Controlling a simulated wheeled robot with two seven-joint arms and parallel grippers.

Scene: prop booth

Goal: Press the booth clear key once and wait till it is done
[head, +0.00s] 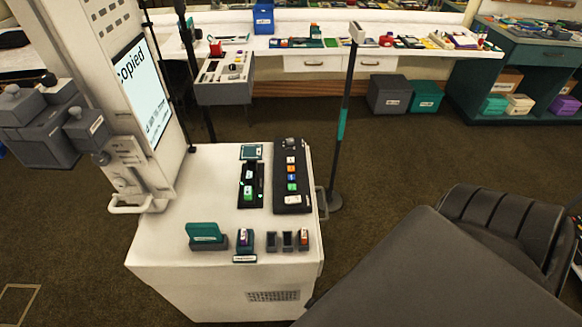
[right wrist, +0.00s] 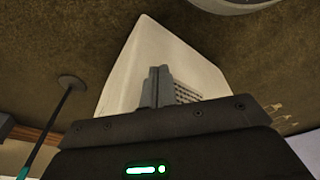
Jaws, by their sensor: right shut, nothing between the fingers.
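The white booth console (head: 160,245) stands in the middle of the head view, with an upright screen (head: 143,90) reading "copied" above cut-off or unreadable text. On its top lies a black key strip (head: 292,176) with white, orange, blue and green keys and a larger pale key (head: 292,199) at the near end. The key labels are too small to read, so I cannot tell which is the clear key. My right gripper (right wrist: 157,86) is shut and empty in the right wrist view, with the console's white side and vent beyond it. My left gripper is in neither view.
A black slot with a green item (head: 249,187), a teal block (head: 205,233) and small holders (head: 288,241) share the console top. A thin post (head: 343,120) stands right behind it.

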